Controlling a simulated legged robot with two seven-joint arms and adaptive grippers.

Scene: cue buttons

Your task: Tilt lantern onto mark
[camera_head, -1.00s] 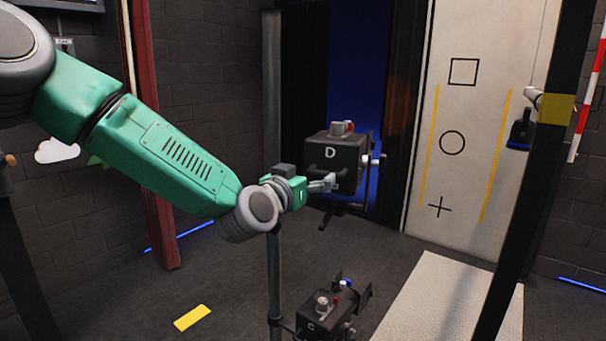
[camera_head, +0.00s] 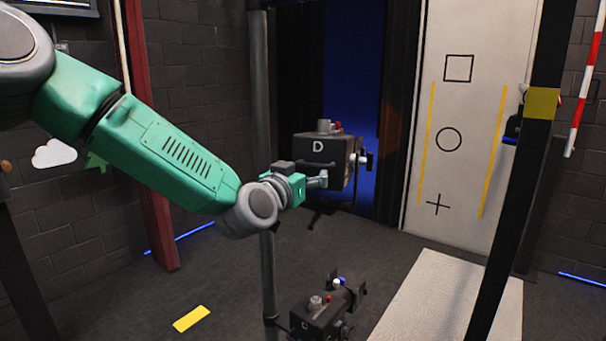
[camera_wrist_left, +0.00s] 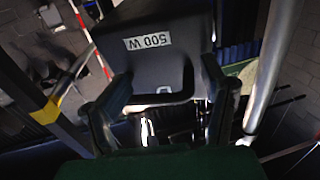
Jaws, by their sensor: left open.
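The black lantern marked D (camera_head: 340,168) hangs beside a grey pole (camera_head: 265,150) in the head view. My left gripper (camera_head: 318,180) is at the lantern's near lower side. In the left wrist view its open fingers (camera_wrist_left: 163,106) stand apart on either side of a dark handle-like part of the lantern. I cannot tell whether they touch it. The pale board bears a square (camera_head: 459,68), a circle (camera_head: 448,139) and a cross (camera_head: 437,204). My right gripper is not in view.
A second lantern, C (camera_head: 318,318), sits low on the pole. A dark post (camera_head: 520,170) with a yellow band stands at the right. A pale mat (camera_head: 440,300) and a yellow strip (camera_head: 192,319) lie on the floor. Dark curtains hang behind the lantern.

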